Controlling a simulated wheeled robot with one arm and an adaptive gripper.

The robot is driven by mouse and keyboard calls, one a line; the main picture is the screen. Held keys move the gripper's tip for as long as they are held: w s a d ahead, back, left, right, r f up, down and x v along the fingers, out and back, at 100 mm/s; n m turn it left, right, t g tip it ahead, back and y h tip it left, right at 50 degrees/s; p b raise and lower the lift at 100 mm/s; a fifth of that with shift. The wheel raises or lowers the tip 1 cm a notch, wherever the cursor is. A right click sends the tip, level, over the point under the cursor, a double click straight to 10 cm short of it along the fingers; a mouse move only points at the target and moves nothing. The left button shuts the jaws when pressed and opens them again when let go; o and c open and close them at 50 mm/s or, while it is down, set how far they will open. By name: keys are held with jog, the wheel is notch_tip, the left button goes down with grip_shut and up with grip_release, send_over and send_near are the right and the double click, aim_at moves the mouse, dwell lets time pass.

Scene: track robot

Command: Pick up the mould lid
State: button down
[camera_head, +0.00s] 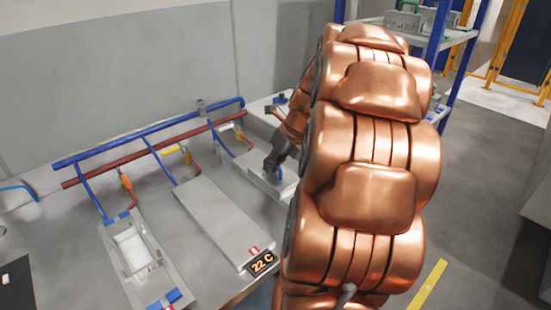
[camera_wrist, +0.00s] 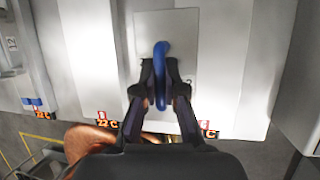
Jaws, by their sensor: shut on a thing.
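The mould lid (camera_wrist: 182,28) is a flat light-grey plate with a blue loop handle (camera_wrist: 160,58) in the wrist view. My gripper (camera_wrist: 160,84) is shut on this handle, with one dark finger on either side of it. The lid lies beyond and below the fingers. I cannot tell whether it is resting on its mould or raised. In the head view my gripper (camera_head: 275,158) is small, over the mould at the right end of the bench. My copper arm hides part of that area.
An open mould (camera_head: 132,250) stands at the left of the bench and a closed grey one (camera_head: 222,222) in the middle. Blue pipes (camera_head: 150,133) and red pipes (camera_head: 150,152) run behind them. A blue-framed shelf (camera_head: 437,38) stands behind my arm. The floor at right is clear.

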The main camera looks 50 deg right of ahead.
jog(key=s+a+b, duration=0.1)
jog(key=s+a, duration=0.3)
jog(key=a, duration=0.2)
jog(key=shift+s+a+r, duration=0.35)
jog(key=shift+s+a, duration=0.05)
dwell(0.4)
